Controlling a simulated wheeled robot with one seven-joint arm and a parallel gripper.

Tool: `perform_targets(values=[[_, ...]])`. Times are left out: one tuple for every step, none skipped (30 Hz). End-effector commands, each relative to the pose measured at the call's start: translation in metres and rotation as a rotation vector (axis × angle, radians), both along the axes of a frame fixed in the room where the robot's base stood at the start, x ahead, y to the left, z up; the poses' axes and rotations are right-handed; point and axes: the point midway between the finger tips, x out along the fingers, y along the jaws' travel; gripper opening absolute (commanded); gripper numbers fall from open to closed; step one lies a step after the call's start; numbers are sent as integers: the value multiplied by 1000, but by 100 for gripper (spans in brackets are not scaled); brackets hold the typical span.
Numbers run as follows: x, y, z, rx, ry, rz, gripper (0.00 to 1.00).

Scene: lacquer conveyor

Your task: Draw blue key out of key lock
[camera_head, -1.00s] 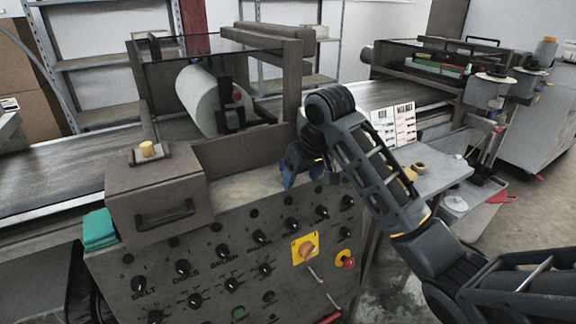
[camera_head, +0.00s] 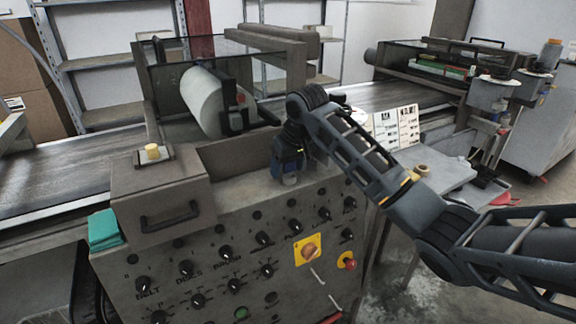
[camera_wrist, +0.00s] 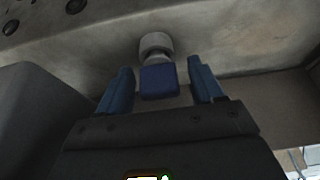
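The blue key (camera_wrist: 159,82) shows in the wrist view as a square blue head at the grey round key lock (camera_wrist: 155,43). The lock sits on the grey metal surface of the machine. My gripper (camera_wrist: 160,88) is open, with one blue finger on each side of the key head and a visible gap on both sides. In the head view my gripper (camera_head: 289,172) points down at the ledge behind the knob panel. The key cannot be told apart from the gripper there.
The control panel (camera_head: 240,262) carries several black knobs, a yellow-plated switch (camera_head: 308,250) and a red button (camera_head: 350,264). A handled box (camera_head: 165,195) stands left of the gripper. A glass-topped frame with a white roller (camera_head: 204,102) stands behind the ledge.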

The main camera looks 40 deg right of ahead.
Motion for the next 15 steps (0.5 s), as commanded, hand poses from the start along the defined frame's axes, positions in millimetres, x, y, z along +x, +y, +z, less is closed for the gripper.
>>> perform_targets(values=[[0,0,0,0,0,0,61],[0,0,0,0,0,0,58],[0,0,0,0,0,0,55],[0,0,0,0,0,0,52],[0,0,0,0,0,0,49],[0,0,0,0,0,0,45],[0,0,0,0,0,0,42],[0,0,0,0,0,0,39],[0,0,0,0,0,0,36],[0,0,0,0,0,0,33],[0,0,0,0,0,0,30],[0,0,0,0,0,0,26],[0,0,0,0,0,0,23],[0,0,0,0,0,0,20],[0,0,0,0,0,0,16]])
